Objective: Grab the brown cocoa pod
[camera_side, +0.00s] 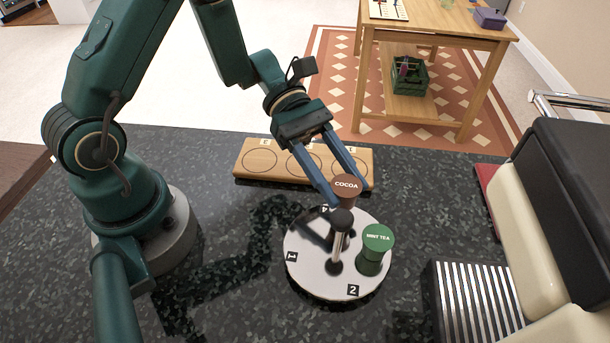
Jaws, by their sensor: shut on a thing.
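The brown cocoa pod (347,188), marked "COCOA" on its flat top, is at the back of a round white carousel (308,273). My gripper (345,194) reaches down from the upper left, with its two blue fingers shut on the cocoa pod at either side. The pod's lower part is hidden by a dark-knobbed post (339,240) in the middle of the carousel, so I cannot tell if it touches the carousel. A green mint tea pod (375,250) stands upright on the carousel, right of the post.
A wooden board (262,164) with several marked circles lies behind the carousel. A ridged metal tray (470,300) and a black and cream machine (560,200) stand to the right. The dark counter (230,310) is clear at the front left. A wooden table (440,30) stands beyond.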

